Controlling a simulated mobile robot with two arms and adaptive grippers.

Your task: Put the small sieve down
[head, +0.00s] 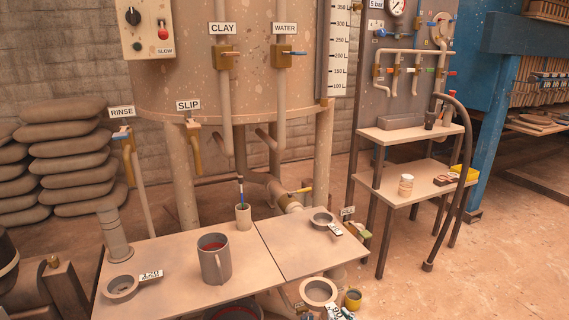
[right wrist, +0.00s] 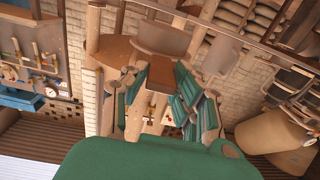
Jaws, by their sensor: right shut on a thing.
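A pale ring-shaped sieve (head: 318,291) shows low in the head view, in front of the table's front edge. A teal and white part beside it, cut off by the bottom edge, looks like my right gripper (head: 340,313), shut at the sieve's rim; its fingertips are not clear. Another small grey ring sieve (head: 321,219) with a tag lies on the table's right part. A further ring sieve (head: 122,288) lies at the left, beside a "120" tag. My left gripper is not in view.
A grey mug with red contents (head: 214,262) and a small cup with a brush (head: 243,218) stand on the table (head: 180,252). Bare tabletop lies between mug and right sieve.

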